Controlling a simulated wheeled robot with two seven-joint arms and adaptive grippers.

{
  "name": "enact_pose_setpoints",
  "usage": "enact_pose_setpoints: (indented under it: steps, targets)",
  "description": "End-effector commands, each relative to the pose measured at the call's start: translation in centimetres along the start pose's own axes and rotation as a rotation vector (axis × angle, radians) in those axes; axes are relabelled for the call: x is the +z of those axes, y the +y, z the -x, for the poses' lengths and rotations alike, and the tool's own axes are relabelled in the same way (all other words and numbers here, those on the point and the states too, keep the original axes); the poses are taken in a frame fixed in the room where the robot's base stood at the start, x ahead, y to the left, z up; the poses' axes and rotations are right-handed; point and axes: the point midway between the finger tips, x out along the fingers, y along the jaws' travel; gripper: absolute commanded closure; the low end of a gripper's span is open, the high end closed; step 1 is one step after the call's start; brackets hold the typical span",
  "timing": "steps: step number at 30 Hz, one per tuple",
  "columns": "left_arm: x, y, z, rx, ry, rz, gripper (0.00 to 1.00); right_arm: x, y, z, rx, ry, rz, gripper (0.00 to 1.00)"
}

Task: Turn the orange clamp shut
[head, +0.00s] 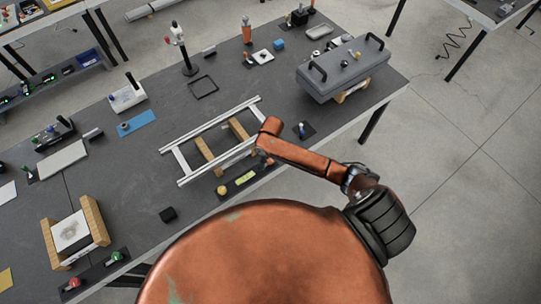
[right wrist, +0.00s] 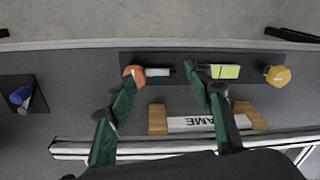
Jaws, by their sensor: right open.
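The orange clamp knob (right wrist: 133,74) shows in the right wrist view at the left end of a dark plate (right wrist: 222,58). A pale grey bar (right wrist: 158,72) extends from it to the right. My right gripper (right wrist: 160,78) is open, with its green fingers spread around the bar's area. The left fingertip overlaps the knob in the picture; I cannot tell whether it touches. In the head view my right arm (head: 300,155) reaches over the table and hides most of the orange clamp. My left gripper is not in view.
A yellow knob (right wrist: 278,75) and a yellow-green label (right wrist: 224,72) are on the same plate. A metal frame with wooden blocks (head: 240,128) lies just behind. A blue-tipped part (head: 302,127) sits on a dark pad to the right. A grey lidded case (head: 343,70) stands further right.

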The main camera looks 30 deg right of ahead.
Motion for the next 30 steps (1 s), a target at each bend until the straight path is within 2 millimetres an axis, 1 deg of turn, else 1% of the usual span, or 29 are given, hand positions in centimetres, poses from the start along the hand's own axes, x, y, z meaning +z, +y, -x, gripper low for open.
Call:
enact_pose_setpoints:
  steps: [1, 3, 6, 8, 11, 18, 24, 30]
  targets:
    - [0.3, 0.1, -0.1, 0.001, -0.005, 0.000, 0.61, -0.7, 1.2, 0.3, 0.015, -0.009, -0.007, 0.53]
    - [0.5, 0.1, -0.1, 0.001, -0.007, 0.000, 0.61, -1.3, 2.5, 0.5, 0.026, -0.025, -0.021, 0.53]
    - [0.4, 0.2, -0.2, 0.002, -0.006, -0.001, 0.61, -1.9, 3.9, 0.8, 0.037, -0.040, -0.039, 0.53]
    - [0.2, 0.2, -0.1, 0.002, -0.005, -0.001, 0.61, -2.1, 4.4, 0.9, 0.041, -0.047, -0.046, 0.53]
    - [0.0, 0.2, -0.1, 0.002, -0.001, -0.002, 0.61, -2.1, 4.7, 0.2, 0.042, -0.052, -0.052, 0.53]
    - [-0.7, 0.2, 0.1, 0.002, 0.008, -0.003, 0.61, -2.0, 4.8, -3.4, 0.042, -0.052, -0.052, 0.53]
    - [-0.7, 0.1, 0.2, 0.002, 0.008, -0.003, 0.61, -1.9, 4.9, -5.9, 0.042, -0.050, -0.051, 0.53]
    - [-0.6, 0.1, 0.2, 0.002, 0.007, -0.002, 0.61, -1.9, 5.0, -6.7, 0.043, -0.048, -0.049, 0.53]
